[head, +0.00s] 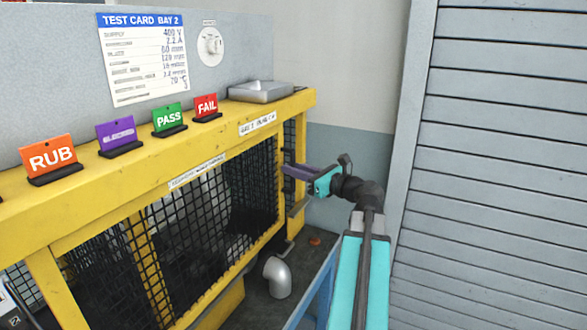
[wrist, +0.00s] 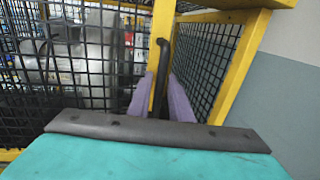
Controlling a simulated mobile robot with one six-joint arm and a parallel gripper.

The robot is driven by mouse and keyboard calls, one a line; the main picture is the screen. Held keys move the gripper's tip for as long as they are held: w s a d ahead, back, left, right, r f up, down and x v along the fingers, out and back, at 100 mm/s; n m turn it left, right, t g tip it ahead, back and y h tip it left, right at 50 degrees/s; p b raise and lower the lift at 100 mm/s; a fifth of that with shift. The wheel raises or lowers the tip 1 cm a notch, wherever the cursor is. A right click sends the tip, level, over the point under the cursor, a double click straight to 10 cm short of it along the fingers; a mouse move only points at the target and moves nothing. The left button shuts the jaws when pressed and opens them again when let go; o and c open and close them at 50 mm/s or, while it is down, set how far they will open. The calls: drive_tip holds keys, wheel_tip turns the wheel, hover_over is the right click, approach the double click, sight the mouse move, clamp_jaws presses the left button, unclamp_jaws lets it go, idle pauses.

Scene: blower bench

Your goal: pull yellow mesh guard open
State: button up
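The yellow mesh guard (head: 205,222) is a yellow frame with black mesh on the front of the bench, and looks closed. In the wrist view, its yellow upright (wrist: 164,22) stands near the centre with a dark bar-like handle (wrist: 161,62) in front. My gripper (head: 297,172) is at the guard's right end in the head view. Its purple fingers (wrist: 160,90) are apart in the wrist view, one on each side of the handle's lower part, with gaps visible. I cannot tell whether either finger touches it. The handle is hidden in the head view.
A yellow top ledge (head: 110,165) carries several coloured signs and a grey box (head: 260,91). A grey pipe elbow (head: 278,277) stands on the bench below my gripper. A grey slatted shutter (head: 500,180) is at the right. A grey machine (wrist: 85,65) shows behind the mesh.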

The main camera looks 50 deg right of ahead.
drive_tip(key=shift+w, duration=0.25)
clamp_jaws()
drive_tip(key=shift+d, duration=0.1)
drive_tip(key=w+d+p, duration=0.2)
drive_tip(key=w+d, duration=0.2)
drive_tip(key=d, duration=0.9)
drive_tip(key=shift+d, duration=0.2)
idle(0.4)
unclamp_jaws()
drive_tip(key=shift+s, duration=0.1)
